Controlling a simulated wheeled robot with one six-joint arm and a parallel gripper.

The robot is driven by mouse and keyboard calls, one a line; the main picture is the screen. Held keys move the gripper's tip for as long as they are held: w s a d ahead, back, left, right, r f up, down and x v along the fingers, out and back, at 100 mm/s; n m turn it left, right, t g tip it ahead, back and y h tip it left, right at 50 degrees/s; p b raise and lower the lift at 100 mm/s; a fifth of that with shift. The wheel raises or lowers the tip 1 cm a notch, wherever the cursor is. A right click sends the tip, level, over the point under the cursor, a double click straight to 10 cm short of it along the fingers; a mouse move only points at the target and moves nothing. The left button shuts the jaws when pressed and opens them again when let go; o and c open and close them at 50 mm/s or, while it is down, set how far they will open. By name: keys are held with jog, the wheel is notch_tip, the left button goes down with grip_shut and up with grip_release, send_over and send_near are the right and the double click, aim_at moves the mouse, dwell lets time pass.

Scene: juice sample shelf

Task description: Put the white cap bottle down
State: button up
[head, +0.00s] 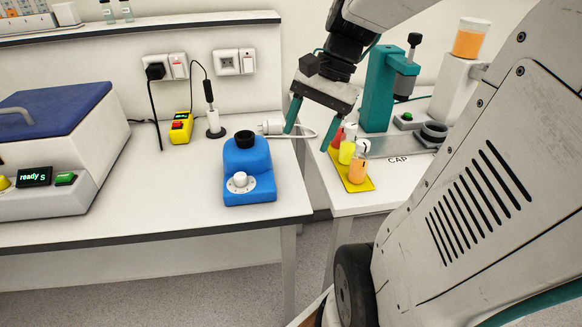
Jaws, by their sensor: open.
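My gripper (308,138) is open, with its two teal fingers spread and pointing down. An orange bottle (357,172) with a pale, whitish cap stands upright on a yellow mat (356,187) on the right bench. A yellow bottle (346,153) with a pale top and a red bottle (337,140) stand behind it, partly hidden. The right finger appears close to the red bottle; I cannot tell whether they touch.
A blue device (249,175) with a black top stands on the left bench (150,215). A teal stand (377,90) and a white machine with an orange container (468,42) are at the back right. My arm covers the right side.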

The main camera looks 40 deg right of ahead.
jog(key=s+a+n+h, duration=0.4)
jog(key=s+a+n, duration=0.4)
jog(key=n, duration=0.5)
jog(key=shift+a+f, duration=0.45)
jog(key=shift+a, duration=0.65)
